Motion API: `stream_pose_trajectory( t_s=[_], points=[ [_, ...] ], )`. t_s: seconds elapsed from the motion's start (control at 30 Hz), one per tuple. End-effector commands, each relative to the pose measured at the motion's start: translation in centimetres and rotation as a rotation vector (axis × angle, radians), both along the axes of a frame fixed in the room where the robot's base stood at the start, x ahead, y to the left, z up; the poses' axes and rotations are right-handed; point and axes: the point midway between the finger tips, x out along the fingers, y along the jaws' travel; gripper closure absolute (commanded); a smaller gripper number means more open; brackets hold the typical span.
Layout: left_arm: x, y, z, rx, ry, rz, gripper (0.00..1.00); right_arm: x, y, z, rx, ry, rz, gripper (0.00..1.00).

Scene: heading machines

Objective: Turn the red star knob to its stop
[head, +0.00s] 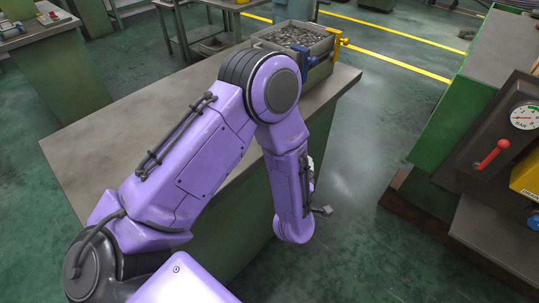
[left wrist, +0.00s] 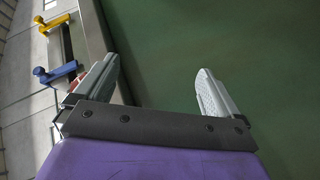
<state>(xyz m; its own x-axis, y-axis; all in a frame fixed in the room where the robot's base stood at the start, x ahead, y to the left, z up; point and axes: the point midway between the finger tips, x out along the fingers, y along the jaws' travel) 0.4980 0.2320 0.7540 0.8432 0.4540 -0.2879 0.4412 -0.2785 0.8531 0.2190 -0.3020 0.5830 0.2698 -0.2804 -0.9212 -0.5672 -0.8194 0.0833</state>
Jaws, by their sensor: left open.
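My left gripper (left wrist: 158,66) is open and empty in the left wrist view, its two pale fingers apart in front of a plain dark green surface. A small red part (left wrist: 73,92) shows beside the left finger, partly hidden by it; I cannot tell whether it is the star knob. In the head view my left arm reaches over the bench and bends down past its right edge; the fingers cannot be made out there. No red star knob can be clearly identified in the head view. My right gripper is not in view.
A grey bin of metal parts (head: 322,52) with blue and yellow fittings stands at the bench's (head: 75,150) far end. At right is a machine with a red-knobbed lever (head: 490,155) and a gauge (head: 524,116). Open floor (head: 365,170) lies between.

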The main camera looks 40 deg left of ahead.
Motion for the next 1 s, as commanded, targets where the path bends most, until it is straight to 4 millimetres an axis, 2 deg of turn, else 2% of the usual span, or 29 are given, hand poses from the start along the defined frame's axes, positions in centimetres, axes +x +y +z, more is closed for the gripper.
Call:
stream_pose_trajectory(
  t_s=[0.1,0.3,0.53,0.7,1.0],
  points=[
    [-1.9,0.3,-2.1,0.086,0.162,-0.098,0.03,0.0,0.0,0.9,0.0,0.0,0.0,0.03],
    [-5.3,1.2,-4.9,0.179,0.365,-0.214,0.03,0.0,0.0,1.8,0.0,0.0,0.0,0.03],
    [-9.1,2.1,-7.3,0.255,0.553,-0.33,0.03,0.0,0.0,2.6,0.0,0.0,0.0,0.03],
    [-10.4,2.3,-8.0,0.275,0.611,-0.37,0.03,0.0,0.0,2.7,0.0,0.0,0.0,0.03],
    [-10.6,2.4,-8.2,0.279,0.621,-0.375,0.03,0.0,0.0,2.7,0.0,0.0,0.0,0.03]
  ],
)
